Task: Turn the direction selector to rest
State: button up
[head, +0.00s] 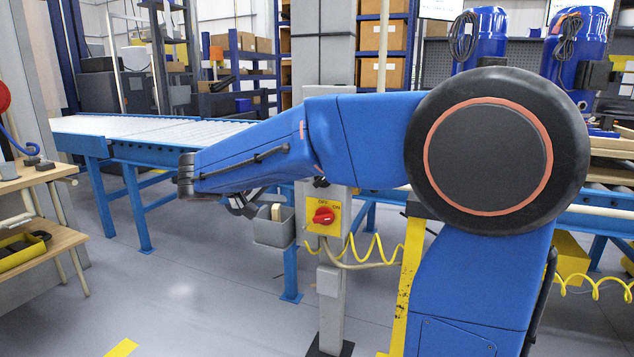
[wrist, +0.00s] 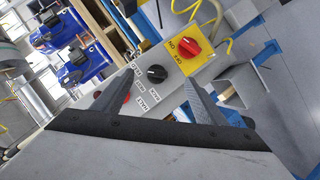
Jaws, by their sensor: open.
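The direction selector appears to be the round black knob (wrist: 157,74) on a grey control box in the wrist view, with small labels printed around it. Which label it points at is too small to tell. My gripper (wrist: 160,76) is open, its two dark fingers reaching toward the box on either side of the knob in the picture. Nothing is held between them, and I cannot tell any contact. In the head view my blue arm hides the upper box and the knob.
A red rotary switch on a yellow plate (wrist: 189,47) is close above the knob; it also shows in the head view (head: 324,216). A grey bin (head: 273,229) hangs beside the post. A roller conveyor (head: 150,130) runs behind.

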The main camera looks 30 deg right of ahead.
aim_at(322, 180)
jog(key=w+d+f, duration=0.3)
jog(key=w+d, duration=0.5)
jog(key=d, duration=0.6)
jog(key=shift+w+t+h, duration=0.4)
jog(key=shift+f, duration=0.1)
jog(key=c, duration=1.1)
